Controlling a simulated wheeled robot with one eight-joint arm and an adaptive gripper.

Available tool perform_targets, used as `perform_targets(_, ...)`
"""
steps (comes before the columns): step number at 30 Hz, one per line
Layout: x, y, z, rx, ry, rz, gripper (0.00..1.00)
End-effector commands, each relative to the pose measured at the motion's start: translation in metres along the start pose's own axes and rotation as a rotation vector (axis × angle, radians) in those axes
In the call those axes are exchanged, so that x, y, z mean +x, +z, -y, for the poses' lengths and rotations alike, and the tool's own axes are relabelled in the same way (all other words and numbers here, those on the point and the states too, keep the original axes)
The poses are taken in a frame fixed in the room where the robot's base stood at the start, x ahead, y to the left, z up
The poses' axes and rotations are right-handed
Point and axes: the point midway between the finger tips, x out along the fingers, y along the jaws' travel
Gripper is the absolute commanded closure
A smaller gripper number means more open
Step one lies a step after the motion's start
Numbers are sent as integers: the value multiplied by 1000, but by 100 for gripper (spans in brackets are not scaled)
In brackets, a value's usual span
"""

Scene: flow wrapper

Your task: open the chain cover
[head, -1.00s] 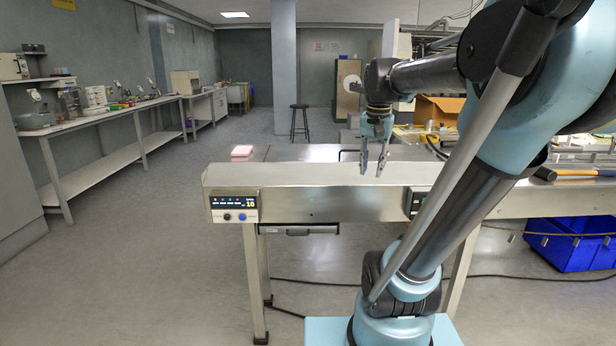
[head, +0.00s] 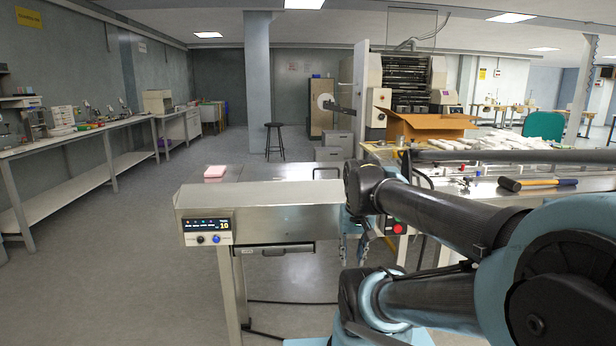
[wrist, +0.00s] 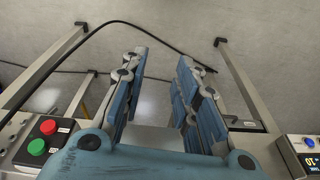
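The flow wrapper's long steel infeed housing (head: 262,198) runs across the head view. A pale grey surface (wrist: 150,138) shows near the finger bases.
A display box (head: 208,230) is at the housing's left end. A red button (head: 398,228) is close to my gripper; the wrist view also shows a green button (wrist: 36,147). A hammer (head: 538,184) lies on the right table. Floor at left is free. A cable (wrist: 110,24) crosses the floor.

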Motion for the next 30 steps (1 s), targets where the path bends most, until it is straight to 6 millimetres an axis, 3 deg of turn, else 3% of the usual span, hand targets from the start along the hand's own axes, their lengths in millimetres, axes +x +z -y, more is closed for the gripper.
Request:
perform_targets(6, -66, -72, 10, 256, -1, 0, 72)
perform_targets(15, -142, -172, 26, 621, -2, 1, 72)
perform_targets(30, -234, -335, 58, 1224, -3, 2, 72)
